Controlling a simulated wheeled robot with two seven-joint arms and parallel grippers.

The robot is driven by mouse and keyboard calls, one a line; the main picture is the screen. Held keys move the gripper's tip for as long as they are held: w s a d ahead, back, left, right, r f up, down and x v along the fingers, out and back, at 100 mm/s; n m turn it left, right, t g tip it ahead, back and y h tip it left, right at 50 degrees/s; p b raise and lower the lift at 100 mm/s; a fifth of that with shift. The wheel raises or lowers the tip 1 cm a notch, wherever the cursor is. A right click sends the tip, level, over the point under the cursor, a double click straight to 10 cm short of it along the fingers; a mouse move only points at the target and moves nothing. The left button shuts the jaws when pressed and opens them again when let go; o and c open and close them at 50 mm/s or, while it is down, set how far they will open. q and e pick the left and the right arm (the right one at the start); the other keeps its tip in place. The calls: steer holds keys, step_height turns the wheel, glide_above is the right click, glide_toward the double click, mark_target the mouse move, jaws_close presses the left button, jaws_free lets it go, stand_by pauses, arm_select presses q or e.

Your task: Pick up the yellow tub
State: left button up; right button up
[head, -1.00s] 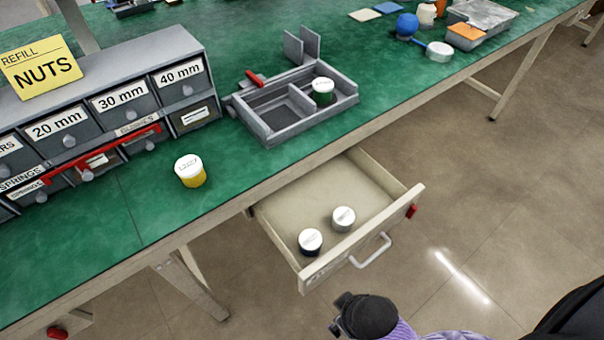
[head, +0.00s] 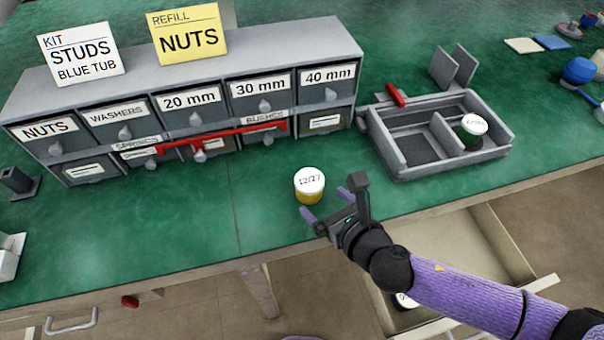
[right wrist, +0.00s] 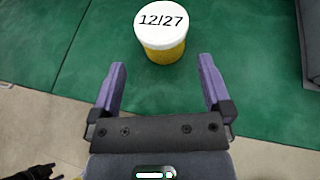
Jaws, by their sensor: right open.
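The yellow tub (head: 310,188) is a small round tub with a white lid marked 12/27. It stands upright on the green bench top, near the front edge. In the right wrist view the yellow tub (right wrist: 161,35) is beyond my fingertips, roughly centred between them. My right gripper (head: 331,204) is open and empty, just in front of and to the right of the tub. The right wrist view shows the two purple fingers of my right gripper (right wrist: 160,80) spread apart. My left gripper is not in the head view.
A grey drawer cabinet (head: 190,90) with label cards stands behind the tub. A grey divided tray (head: 405,170) holds a green tub (head: 472,132) at the right. An open drawer (head: 485,240) lies below the bench edge, partly hidden by my right arm. Green bench left of the tub is clear.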

mark_target(317, 193)
steer(key=b+x, duration=0.3)
steer(key=x, duration=0.4)
steer(key=shift+w+d+f, duration=0.1)
steer(key=shift+w, duration=0.05)
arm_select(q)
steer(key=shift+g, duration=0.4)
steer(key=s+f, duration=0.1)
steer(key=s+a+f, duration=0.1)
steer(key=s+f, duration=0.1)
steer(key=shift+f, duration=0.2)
